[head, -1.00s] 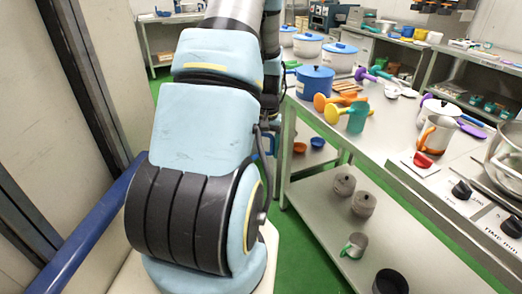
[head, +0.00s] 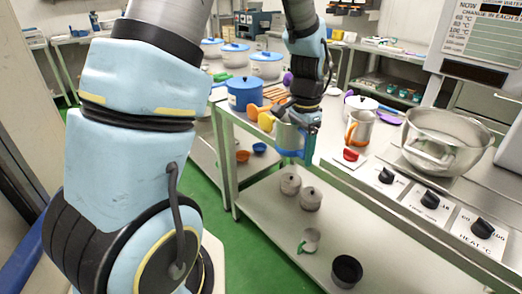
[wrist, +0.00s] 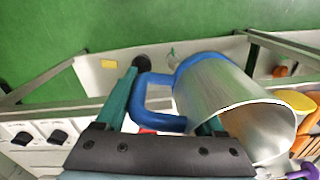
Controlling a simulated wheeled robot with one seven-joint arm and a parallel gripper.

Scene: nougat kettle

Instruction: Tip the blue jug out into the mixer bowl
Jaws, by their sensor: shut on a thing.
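The blue jug (head: 289,137) hangs at the near edge of the worktable in the head view, just below my gripper (head: 303,116). In the wrist view the jug (wrist: 215,92) has a shiny metal body, a blue base band and a blue handle (wrist: 147,103). My gripper's teal fingers (wrist: 165,105) are on either side of the handle and shut on it. The jug's mouth faces the lower right of the wrist view; its contents cannot be made out. The metal mixer bowl (head: 440,160) stands to the right on the worktable, apart from the jug.
Control knobs (head: 430,200) line the front edge. A blue pot (head: 244,94) stands at the back left. The lower shelf (head: 270,205) holds several pots.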

